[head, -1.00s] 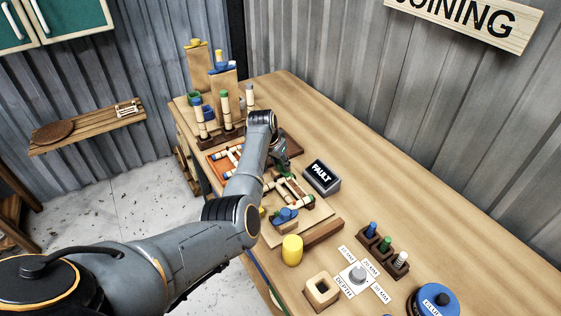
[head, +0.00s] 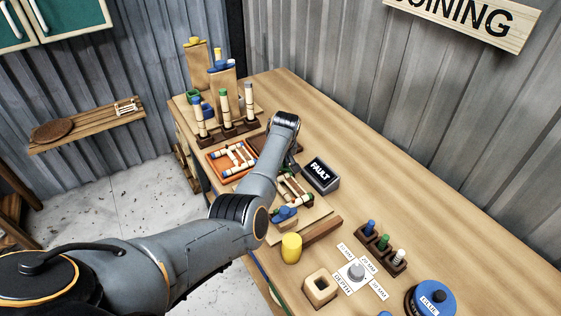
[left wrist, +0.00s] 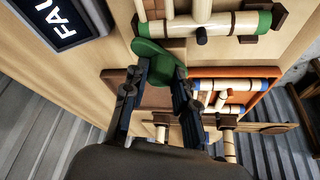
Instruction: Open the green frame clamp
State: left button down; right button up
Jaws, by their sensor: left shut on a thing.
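My left gripper (left wrist: 168,78) shows in the left wrist view with its two dark fingers closed around a green rounded lever (left wrist: 152,50), which looks like the handle of the green frame clamp. The lever stands beside a rattan frame (left wrist: 215,22) with green ends and dark bindings, held in brown blocks. In the head view this frame (head: 296,188) is partly hidden by my left forearm, and my left gripper is hidden behind the arm. My right gripper is in neither view.
A dark box reading FAULT (head: 321,174) stands close to the right of the frame. An orange tray (head: 212,169) with rattan pieces lies to the left. A blue clamp (head: 284,214) and a yellow cylinder (head: 291,247) are in front. The right rear table is clear.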

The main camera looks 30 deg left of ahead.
pick_arm(q)
jog(key=shift+f+n+b, duration=0.15)
jog(key=shift+n+b, duration=0.2)
jog(key=shift+n, duration=0.15)
jog(key=n+g+b, duration=0.1)
jog(key=n+b, duration=0.1)
jog(key=b, duration=0.2)
jog(key=n+g+y+b, duration=0.1)
jog(key=n+b, duration=0.4)
jog(key=b, duration=0.2)
jog(key=shift+w+d+f+n+g+y+b, duration=0.1)
jog(key=shift+w+n+g+y+b, duration=0.1)
jog(key=shift+n+g+y+b, duration=0.2)
jog(key=shift+r+n+b, duration=0.2)
jog(key=shift+n+b, duration=0.3)
jog(key=shift+b, duration=0.3)
jog(key=c, duration=1)
grip_release()
jog(key=shift+c, duration=0.2)
jog(key=w+v, duration=0.1)
jog(key=v, duration=1.1)
jog(key=shift+s, duration=0.25)
jog(key=shift+g, duration=0.3)
